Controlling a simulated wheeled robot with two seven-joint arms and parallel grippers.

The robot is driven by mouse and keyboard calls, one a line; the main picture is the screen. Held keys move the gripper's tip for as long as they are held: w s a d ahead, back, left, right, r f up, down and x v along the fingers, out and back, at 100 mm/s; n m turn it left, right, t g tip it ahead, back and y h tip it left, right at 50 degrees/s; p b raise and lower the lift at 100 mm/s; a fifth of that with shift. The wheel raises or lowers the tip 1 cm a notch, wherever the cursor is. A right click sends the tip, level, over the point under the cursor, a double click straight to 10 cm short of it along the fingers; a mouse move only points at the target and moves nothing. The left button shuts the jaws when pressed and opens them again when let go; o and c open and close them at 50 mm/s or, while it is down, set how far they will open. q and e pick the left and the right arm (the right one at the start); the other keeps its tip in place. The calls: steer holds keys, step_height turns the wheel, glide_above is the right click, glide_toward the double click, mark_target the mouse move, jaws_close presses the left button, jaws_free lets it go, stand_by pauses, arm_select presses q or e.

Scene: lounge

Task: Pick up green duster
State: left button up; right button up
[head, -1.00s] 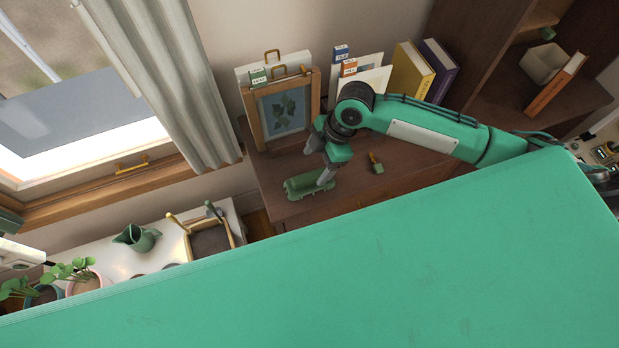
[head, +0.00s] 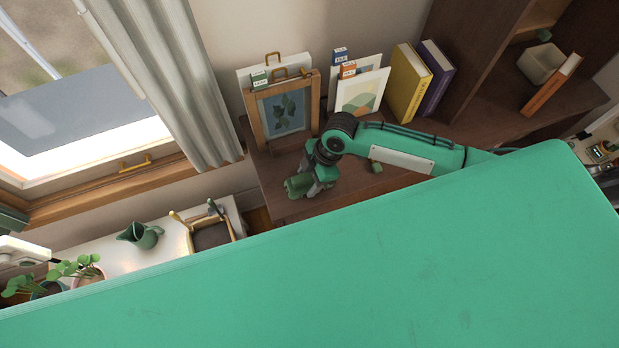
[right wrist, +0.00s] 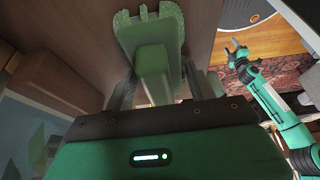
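The green duster (head: 297,187) lies on the brown wooden desk (head: 345,190), near its left front corner. In the right wrist view the duster (right wrist: 150,35) shows a rounded body with fringed edges at its far end and a narrower part towards me. My right gripper (head: 313,182) is down over the duster. In the right wrist view its fingers (right wrist: 155,82) stand on both sides of the narrower part, with gaps visible. My left gripper (right wrist: 235,50) shows only in the right wrist view, with its fingers apart and empty, away from the duster.
Framed pictures (head: 285,112) stand behind the duster against the wall. A small green object (head: 375,166) lies to its right, partly behind my arm. Yellow (head: 408,85) and purple (head: 436,75) books stand further right. A white table (head: 170,248) with a green jug (head: 140,235) stands lower left.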

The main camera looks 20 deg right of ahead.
mark_target(309, 175)
steer(key=c, duration=0.6)
step_height(309, 175, up, 20)
steer(key=b, duration=0.2)
steer(key=shift+b, duration=0.3)
